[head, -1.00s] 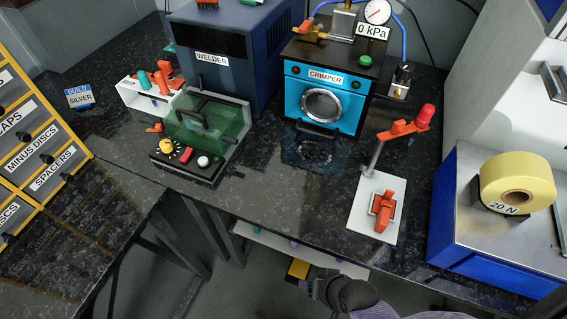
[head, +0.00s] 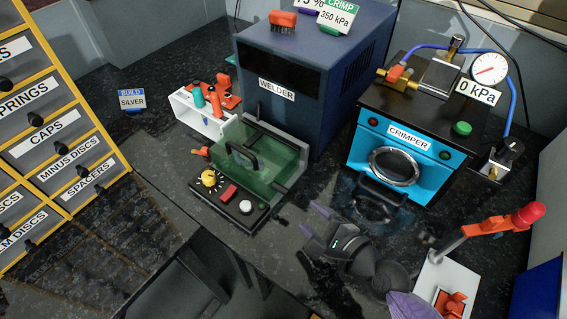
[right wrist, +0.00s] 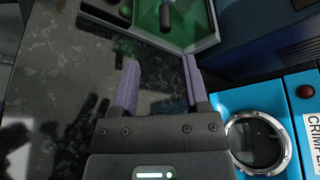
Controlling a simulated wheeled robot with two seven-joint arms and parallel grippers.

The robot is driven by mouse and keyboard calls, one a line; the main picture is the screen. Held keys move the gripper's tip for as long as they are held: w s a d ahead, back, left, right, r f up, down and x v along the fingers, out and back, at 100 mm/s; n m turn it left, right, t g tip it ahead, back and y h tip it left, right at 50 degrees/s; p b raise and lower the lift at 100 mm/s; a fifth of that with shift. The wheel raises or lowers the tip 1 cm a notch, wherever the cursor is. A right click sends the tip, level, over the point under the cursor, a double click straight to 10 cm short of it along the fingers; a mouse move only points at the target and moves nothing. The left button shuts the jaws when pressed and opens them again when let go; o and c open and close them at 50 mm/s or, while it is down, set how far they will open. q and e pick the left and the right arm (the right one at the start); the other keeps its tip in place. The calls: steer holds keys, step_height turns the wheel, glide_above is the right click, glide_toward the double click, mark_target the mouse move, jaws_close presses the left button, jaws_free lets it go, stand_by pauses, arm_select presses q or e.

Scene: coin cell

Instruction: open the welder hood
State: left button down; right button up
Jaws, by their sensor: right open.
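The welder (head: 305,75) is a dark blue box at the back middle. In front of it stands its hood (head: 250,155), a green see-through cover with a dark handle (head: 240,156), down over the welder's base. The base carries a yellow knob, a red switch and a white button. My right gripper (head: 312,225) is open and empty, to the right of and nearer than the hood, above the dark counter. In the right wrist view its two purple fingers (right wrist: 160,85) point toward the hood (right wrist: 172,22), with a gap before it. My left gripper is not in view.
The blue crimper (head: 400,150) stands right of the welder, with its round port close to my right gripper. A white rack (head: 200,113) with orange tools is left of the hood. A lever press (head: 440,285) stands front right. Labelled drawers (head: 60,150) fill the left.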

mark_target(287, 195)
steer(key=shift+w, duration=0.75)
steer(key=b+x, duration=0.2)
steer(key=x, duration=0.6)
steer(key=shift+s+a, duration=0.1)
steer(key=shift+a, duration=0.05)
steer(key=shift+w+a+f, duration=0.1)
steer(key=shift+w+a, duration=0.25)
steer(key=shift+w, duration=0.1)
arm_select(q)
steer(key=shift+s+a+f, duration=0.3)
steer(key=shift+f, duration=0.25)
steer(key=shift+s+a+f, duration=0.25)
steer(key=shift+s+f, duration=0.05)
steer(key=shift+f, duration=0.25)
arm_select(e)
steer(key=c, duration=0.7)
jaws_close()
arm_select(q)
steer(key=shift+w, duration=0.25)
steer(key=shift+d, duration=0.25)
